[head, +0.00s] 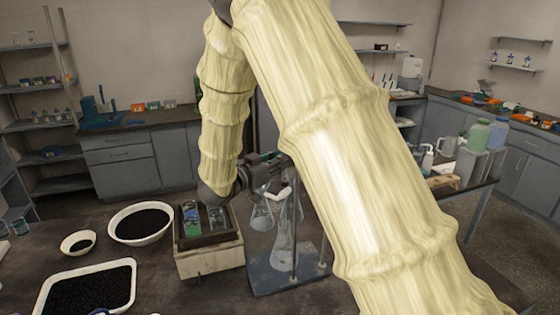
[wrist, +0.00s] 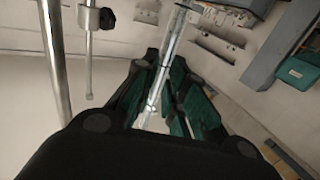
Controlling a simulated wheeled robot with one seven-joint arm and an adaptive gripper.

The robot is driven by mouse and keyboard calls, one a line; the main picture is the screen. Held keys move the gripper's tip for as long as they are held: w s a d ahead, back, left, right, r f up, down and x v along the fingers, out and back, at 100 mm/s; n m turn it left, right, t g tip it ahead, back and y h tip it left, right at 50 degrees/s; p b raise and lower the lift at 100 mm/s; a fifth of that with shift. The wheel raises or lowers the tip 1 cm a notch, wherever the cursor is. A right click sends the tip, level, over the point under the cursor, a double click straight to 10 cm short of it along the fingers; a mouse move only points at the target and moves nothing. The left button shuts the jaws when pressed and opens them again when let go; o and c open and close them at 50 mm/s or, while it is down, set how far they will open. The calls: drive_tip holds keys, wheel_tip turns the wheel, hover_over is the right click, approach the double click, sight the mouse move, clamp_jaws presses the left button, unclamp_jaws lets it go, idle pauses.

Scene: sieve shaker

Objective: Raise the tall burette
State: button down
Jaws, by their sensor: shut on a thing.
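The tall burette (wrist: 174,40) is a clear glass tube that runs slantwise up the wrist view. My gripper (wrist: 165,72) is shut on it, with its teal-padded fingers on either side of the glass. In the head view, my gripper (head: 264,172) is beside the lab stand, partly hidden by my arm. I cannot clearly make out the burette there. The stand has a blue-grey base (head: 262,283) and an upright metal rod (head: 296,235). Glass flasks (head: 284,250) show near the rod.
A wooden box (head: 210,263) with small containers stands left of the stand. A large white bowl (head: 168,224), a small bowl (head: 64,243) and a white tray (head: 42,302) hold black grains. In the wrist view, a metal rod (wrist: 56,60) and a thinner clamped rod (wrist: 89,60) are left of my gripper.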

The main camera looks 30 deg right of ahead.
drive_tip(key=shift+r, duration=0.1)
wheel_tip(320, 180, up, 7)
drive_tip(key=p, duration=0.4)
drive_tip(key=shift+r+p, duration=0.15)
drive_tip(key=shift+p, duration=0.2)
idle(0.9)
drive_tip(key=shift+w, duration=0.1)
drive_tip(key=c, duration=1.4)
unclamp_jaws()
drive_tip(key=shift+c, duration=0.2)
drive_tip(key=shift+o, duration=0.4)
